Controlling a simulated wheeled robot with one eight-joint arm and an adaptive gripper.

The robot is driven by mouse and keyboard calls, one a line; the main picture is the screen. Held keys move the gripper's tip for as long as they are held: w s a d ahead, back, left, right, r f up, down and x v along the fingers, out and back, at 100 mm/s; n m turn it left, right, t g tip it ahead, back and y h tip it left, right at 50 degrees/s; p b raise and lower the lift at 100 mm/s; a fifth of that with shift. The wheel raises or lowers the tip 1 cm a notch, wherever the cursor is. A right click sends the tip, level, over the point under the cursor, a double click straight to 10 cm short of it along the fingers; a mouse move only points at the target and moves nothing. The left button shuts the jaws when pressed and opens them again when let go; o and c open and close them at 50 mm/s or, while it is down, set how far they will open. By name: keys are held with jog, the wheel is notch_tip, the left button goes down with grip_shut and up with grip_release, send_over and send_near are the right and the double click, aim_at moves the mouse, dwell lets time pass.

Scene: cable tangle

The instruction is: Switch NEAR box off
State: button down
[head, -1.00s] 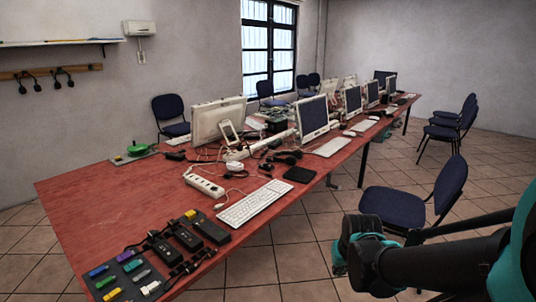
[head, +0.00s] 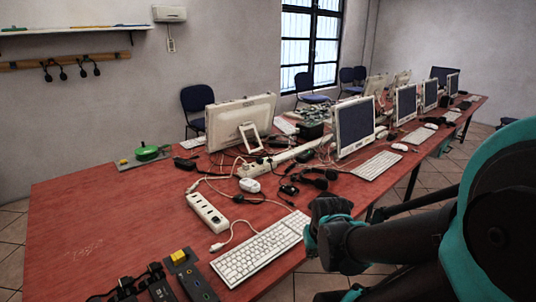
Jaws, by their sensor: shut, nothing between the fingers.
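Several dark switch boxes lie at the near edge of the red table, low in the head view and cut off by the frame's bottom. The one with a yellow block on its end (head: 188,273) is the clearest. To its left lie two dark boxes (head: 160,285) with black plugs and cords. Farther back, a small board with a green dome (head: 147,153) lies near the table's left rear edge. I cannot tell for sure which is the NEAR box, nor any switch's position. My arm reaches in from the right, but I cannot make out my gripper's fingers.
On the red table (head: 90,215), a white power strip (head: 207,210) and a white keyboard (head: 262,248) lie beyond the boxes. Cables tangle around a white adapter (head: 249,185) and a monitor (head: 240,122). The table's left part is mostly bare.

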jog(key=shift+r, duration=0.1)
jog(key=w+a+r+n+y, duration=0.1)
jog(key=w+r, duration=0.3)
jog(key=w, duration=0.4)
jog(key=w+a+r+n+y, duration=0.1)
jog(key=w+r, duration=0.2)
jog(key=w, duration=0.5)
jog(key=w+d+r+n+t+y, duration=0.1)
jog(key=w+r+n+y, duration=0.1)
jog(key=w, duration=2.1)
jog(key=w+d+r+n+t+y, duration=0.1)
jog(key=w+r+n+y, duration=0.1)
jog(key=w, duration=2.1)
jog(key=shift+d+r+y, duration=0.2)
jog(key=shift+r+y, duration=0.1)
jog(key=shift+r, duration=0.05)
send_over(270, 159)
jog(key=d, duration=0.2)
jog(key=f, duration=0.4)
jog(key=s+f, duration=0.1)
jog(key=f, duration=0.1)
jog(key=shift+f, duration=0.25)
jog(key=f, duration=0.3)
jog(key=shift+a+f, duration=0.15)
jog(key=shift+a, duration=0.2)
jog(key=shift+a+f, duration=0.1)
jog(key=shift+f, duration=0.45)
